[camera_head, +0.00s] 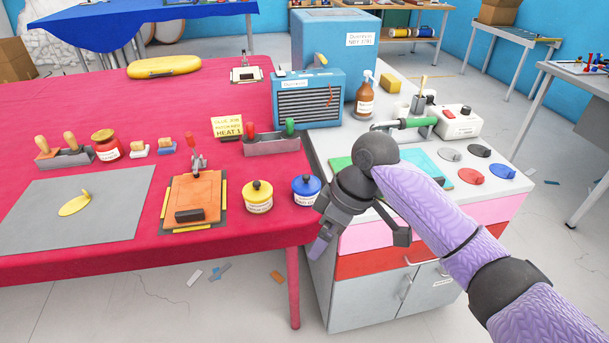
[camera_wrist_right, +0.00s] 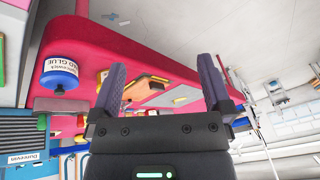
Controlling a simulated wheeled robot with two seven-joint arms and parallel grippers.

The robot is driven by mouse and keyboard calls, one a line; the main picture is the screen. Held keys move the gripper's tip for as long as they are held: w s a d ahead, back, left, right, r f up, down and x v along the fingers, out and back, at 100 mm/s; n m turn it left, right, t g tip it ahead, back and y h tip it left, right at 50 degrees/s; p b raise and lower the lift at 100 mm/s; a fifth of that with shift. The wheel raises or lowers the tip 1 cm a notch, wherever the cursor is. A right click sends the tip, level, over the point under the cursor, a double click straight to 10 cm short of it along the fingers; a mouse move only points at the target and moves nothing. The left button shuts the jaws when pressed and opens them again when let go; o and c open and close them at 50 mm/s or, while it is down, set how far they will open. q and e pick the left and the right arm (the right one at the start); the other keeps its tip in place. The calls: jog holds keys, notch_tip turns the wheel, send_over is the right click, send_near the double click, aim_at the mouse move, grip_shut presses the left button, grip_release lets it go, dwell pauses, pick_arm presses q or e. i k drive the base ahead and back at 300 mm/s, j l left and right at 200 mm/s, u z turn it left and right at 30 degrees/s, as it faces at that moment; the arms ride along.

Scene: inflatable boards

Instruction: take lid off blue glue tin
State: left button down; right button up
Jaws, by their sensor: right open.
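The blue glue tin (camera_head: 306,194) stands at the red table's front right corner, its blue lid (camera_head: 306,182) on top with a dark knob. In the right wrist view the blue tin (camera_wrist_right: 59,75) shows at the left, with a white label. My right gripper (camera_head: 361,240) is to the right of the tin and apart from it, by the table corner and the front of the white cabinet. Its two fingers (camera_wrist_right: 164,88) are spread, with nothing between them. My left gripper is not in view.
A yellow tin (camera_head: 258,198) stands just left of the blue one. An orange board (camera_head: 192,198) with a clamp lies further left. A grey tool holder (camera_head: 271,146) is behind the tins. The white-topped cabinet (camera_head: 335,140) holds a teal mat (camera_head: 427,163) and small coloured discs.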

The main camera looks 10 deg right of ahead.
aim_at(306, 185)
jog(key=i, duration=0.9)
